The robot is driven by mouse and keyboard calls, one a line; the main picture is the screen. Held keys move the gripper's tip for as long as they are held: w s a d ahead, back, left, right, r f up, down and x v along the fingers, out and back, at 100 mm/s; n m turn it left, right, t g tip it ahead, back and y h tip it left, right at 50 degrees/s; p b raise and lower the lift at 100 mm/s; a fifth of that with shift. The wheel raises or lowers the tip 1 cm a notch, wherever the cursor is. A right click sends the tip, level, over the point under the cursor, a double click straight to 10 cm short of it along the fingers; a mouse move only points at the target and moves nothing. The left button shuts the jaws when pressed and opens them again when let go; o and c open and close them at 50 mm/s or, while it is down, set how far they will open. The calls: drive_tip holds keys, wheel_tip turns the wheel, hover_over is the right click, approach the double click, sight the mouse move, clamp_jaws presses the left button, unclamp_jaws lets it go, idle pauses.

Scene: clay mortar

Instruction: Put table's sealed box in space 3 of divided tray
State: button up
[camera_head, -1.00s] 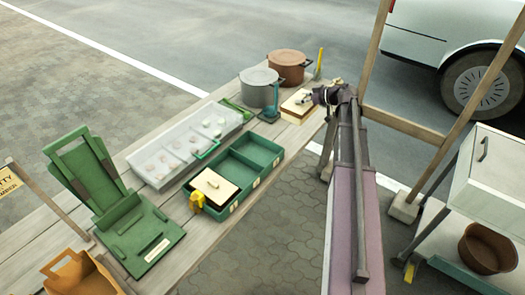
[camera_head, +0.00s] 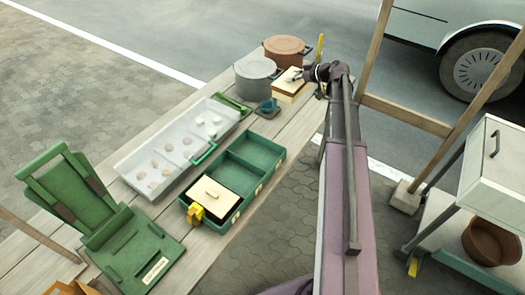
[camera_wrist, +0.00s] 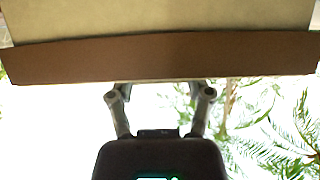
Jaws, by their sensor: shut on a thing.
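A cream box (camera_head: 290,80) is at the far right of the table, at the end of my arm. My gripper (camera_head: 312,73) is shut on it. In the wrist view the box (camera_wrist: 160,57) fills the top, pale with a brown band, just beyond my gripper's fingers (camera_wrist: 160,92). The fingertips are partly hidden against it. The green divided tray (camera_head: 224,226) lies nearer on the table.
Grey pot (camera_head: 255,82) and brown pot (camera_head: 284,50) stand left of and behind the box. A clear case (camera_head: 165,150) lies behind the tray. A yellow item (camera_head: 195,213) sits at the tray's corner. A wooden post frame (camera_head: 405,115) rises right of my arm.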

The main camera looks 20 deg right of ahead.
drive_tip(key=shift+f, duration=0.1)
idle(0.3)
drive_tip(key=f+b, duration=0.5)
drive_tip(key=d+f+b, duration=0.1)
drive_tip(key=f+b, duration=0.2)
drive_tip(key=shift+s, duration=0.15)
idle(0.3)
wheel_tip(320, 180, down, 6)
drive_tip(key=b, duration=0.6)
drive_tip(key=shift+f+b, duration=0.1)
drive_tip(key=shift+b, duration=0.2)
drive_tip(key=shift+f+b, duration=1.85)
drive_tip(key=shift+f, duration=0.15)
drive_tip(key=o, duration=1.3)
